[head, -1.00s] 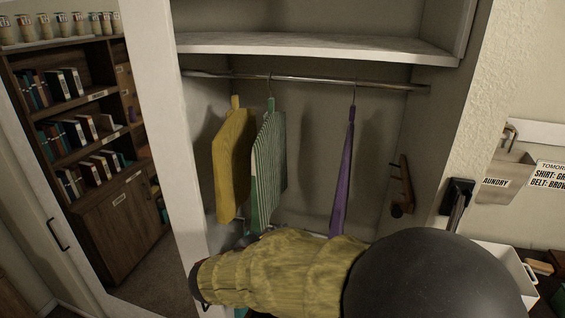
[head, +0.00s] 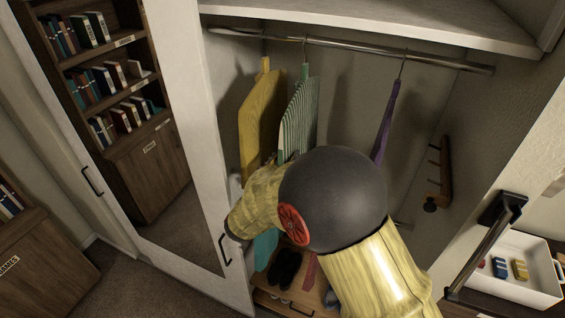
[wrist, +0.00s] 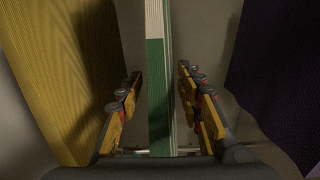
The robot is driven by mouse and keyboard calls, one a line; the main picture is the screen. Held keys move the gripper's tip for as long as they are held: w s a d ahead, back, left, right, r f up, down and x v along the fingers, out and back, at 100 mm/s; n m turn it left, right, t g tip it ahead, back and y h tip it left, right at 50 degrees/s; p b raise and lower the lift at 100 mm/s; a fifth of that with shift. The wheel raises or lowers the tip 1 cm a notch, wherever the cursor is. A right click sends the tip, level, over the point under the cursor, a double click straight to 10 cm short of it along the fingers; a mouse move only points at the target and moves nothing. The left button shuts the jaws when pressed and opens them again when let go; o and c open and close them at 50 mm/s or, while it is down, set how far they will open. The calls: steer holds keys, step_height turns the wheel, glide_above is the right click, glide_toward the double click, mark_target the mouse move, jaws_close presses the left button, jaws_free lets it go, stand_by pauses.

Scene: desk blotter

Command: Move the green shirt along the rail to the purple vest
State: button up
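The green striped shirt (head: 300,112) hangs from the rail (head: 350,52), between a yellow garment (head: 262,112) and the purple vest (head: 387,118). A bare stretch of rail lies between shirt and vest. In the wrist view the shirt (wrist: 156,60) is seen edge-on, upright, between the two fingers of my gripper (wrist: 158,88). The yellow garment (wrist: 50,70) is left and the dark purple vest (wrist: 280,85) right. In the head view my arm hides the gripper and the shirt's lower part.
A shelf (head: 370,25) runs above the rail. A wooden peg rack (head: 442,172) is on the right wall. Dark shoes (head: 284,268) sit below the garments. A mirrored door (head: 165,130) stands left. A white tray (head: 530,270) is at the lower right.

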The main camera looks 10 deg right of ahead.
mark_target(291, 150)
steer(key=shift+x, duration=2.1)
steer(key=c, duration=0.4)
jaws_close()
